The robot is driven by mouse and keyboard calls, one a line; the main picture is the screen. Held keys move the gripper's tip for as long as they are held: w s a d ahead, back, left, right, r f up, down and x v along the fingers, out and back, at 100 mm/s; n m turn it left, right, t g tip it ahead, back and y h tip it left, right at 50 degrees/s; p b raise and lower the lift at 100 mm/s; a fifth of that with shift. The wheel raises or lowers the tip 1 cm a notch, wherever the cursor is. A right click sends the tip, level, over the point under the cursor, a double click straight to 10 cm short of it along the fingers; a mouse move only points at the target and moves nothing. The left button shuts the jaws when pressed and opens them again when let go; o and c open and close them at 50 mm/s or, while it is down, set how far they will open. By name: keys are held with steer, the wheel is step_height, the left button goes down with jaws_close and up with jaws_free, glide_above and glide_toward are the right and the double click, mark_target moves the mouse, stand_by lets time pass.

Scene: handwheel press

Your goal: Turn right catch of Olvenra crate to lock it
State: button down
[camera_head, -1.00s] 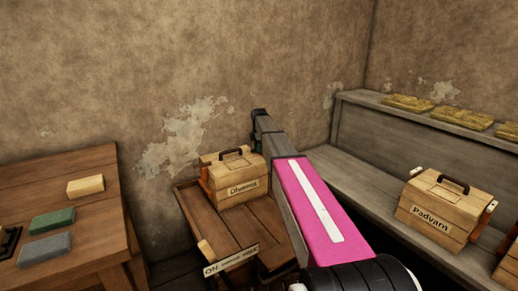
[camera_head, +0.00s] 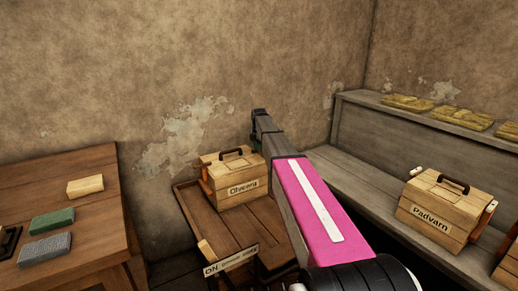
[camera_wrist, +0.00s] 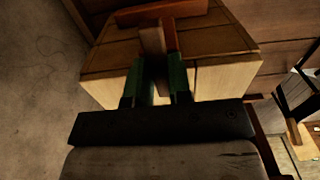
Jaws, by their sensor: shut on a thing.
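The Olvenra crate (camera_head: 232,180) is a pale wooden box with a dark top handle and a name label. It stands on a brown wooden cart in the head view, and my arm hides its right end there. In the wrist view, the crate (camera_wrist: 215,77) fills the upper middle. My gripper (camera_wrist: 163,68), with green fingers, is at its end, shut on the catch (camera_wrist: 152,40), a narrow brown bar. An orange-brown piece (camera_wrist: 170,36) shows beside and beyond the catch. The fingers hide part of the catch, so I cannot tell whether it is locked.
The cart (camera_head: 188,205) has a front label strip. A table (camera_head: 100,225) with several blocks stands left. The grey bench (camera_head: 350,170) at right bears the Padvarn crate (camera_head: 435,207), with yellowish slabs on its upper ledge. A wall stands close behind the cart.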

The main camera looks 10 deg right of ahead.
steer(key=c, duration=1)
jaws_free()
steer(key=shift+c, duration=0.2)
step_height(320, 180, up, 11)
steer(key=shift+f, duration=0.1)
